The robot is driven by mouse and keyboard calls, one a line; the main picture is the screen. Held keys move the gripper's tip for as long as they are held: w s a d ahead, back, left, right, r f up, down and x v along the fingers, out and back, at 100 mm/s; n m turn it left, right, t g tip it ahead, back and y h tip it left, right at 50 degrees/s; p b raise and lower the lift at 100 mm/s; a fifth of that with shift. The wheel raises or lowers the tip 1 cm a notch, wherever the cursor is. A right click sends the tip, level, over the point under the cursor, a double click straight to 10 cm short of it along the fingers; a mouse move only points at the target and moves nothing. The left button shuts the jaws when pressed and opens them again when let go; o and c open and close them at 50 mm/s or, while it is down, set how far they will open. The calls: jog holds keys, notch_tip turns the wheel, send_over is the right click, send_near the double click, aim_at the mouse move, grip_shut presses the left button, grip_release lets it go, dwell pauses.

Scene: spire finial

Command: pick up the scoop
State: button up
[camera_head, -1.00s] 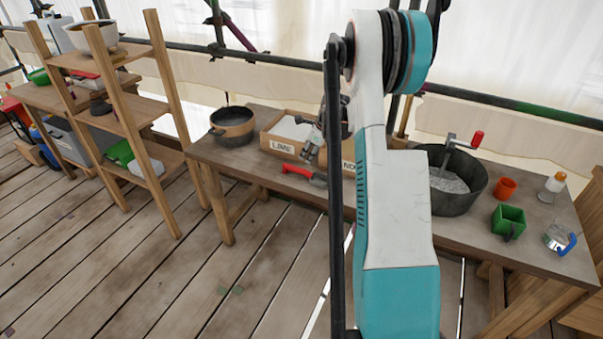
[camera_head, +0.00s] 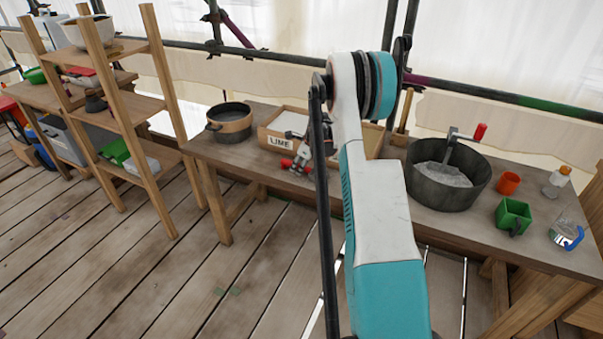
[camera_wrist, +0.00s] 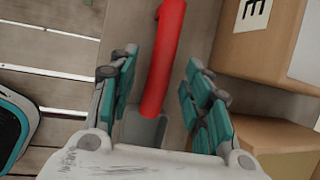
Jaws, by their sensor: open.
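The scoop (camera_wrist: 163,62) has a red handle and a grey metal part, and lies on the workbench. In the wrist view its red handle runs between the two open fingers of my gripper (camera_wrist: 160,92), with space on both sides. The grey part is partly hidden by my gripper's body. In the head view, the scoop's red handle (camera_head: 290,165) shows at the bench's front edge, beside my gripper (camera_head: 300,160). My arm hides much of the area to its right.
A box marked LIME (camera_head: 279,143) stands close behind the scoop, with a dark pot (camera_head: 231,125) to its left. A large bucket (camera_head: 440,190), an orange cup (camera_head: 508,182) and a green container (camera_head: 513,215) are on the right. Shelves (camera_head: 130,105) stand left.

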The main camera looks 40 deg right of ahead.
jog(key=shift+w+f, duration=0.2)
jog(key=shift+f, duration=0.3)
grip_shut()
jog(key=shift+r, duration=0.2)
